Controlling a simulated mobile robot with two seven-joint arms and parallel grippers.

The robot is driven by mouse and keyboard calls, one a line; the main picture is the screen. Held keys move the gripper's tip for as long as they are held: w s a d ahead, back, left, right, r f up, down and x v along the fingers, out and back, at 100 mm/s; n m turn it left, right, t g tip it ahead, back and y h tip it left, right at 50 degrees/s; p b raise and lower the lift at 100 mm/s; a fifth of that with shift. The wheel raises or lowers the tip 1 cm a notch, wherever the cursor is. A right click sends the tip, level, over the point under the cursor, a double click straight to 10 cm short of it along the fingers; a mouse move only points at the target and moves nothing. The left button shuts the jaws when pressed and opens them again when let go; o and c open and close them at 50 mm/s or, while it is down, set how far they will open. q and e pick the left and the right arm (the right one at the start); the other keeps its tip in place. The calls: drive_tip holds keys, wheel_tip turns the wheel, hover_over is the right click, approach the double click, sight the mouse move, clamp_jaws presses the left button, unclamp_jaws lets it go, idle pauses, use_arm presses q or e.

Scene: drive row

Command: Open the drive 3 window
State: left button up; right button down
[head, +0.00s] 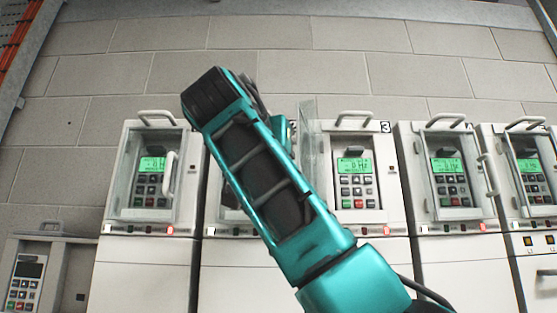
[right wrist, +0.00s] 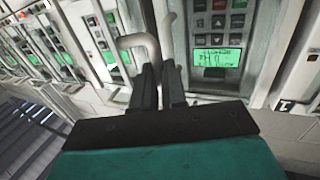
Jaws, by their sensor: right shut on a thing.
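Drive 3 (head: 393,185), marked with a 3 at its top right, stands in the middle of the row in the head view. Its window (head: 308,135) is swung out to the left and shows nearly edge-on. The keypad (head: 357,185) and its lit green display are uncovered. My right gripper (right wrist: 160,72) is shut on a pale curved handle (right wrist: 138,42) in the right wrist view, apparently that of the drive 3 window. In the head view my right arm hides this gripper and the handle. My left gripper is out of view.
Drive 1 (head: 115,200) and drive 4 (head: 410,185) have their windows across their keypads. My arm covers most of drive 2, whose lit display (right wrist: 217,60) shows in the right wrist view. A lower unit (head: 60,265) stands far left. A block wall closes the back.

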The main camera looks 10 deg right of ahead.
drive_tip(key=c, duration=1.2)
unclamp_jaws()
drive_tip(key=b+v, duration=0.2)
drive_tip(key=v, duration=1.1)
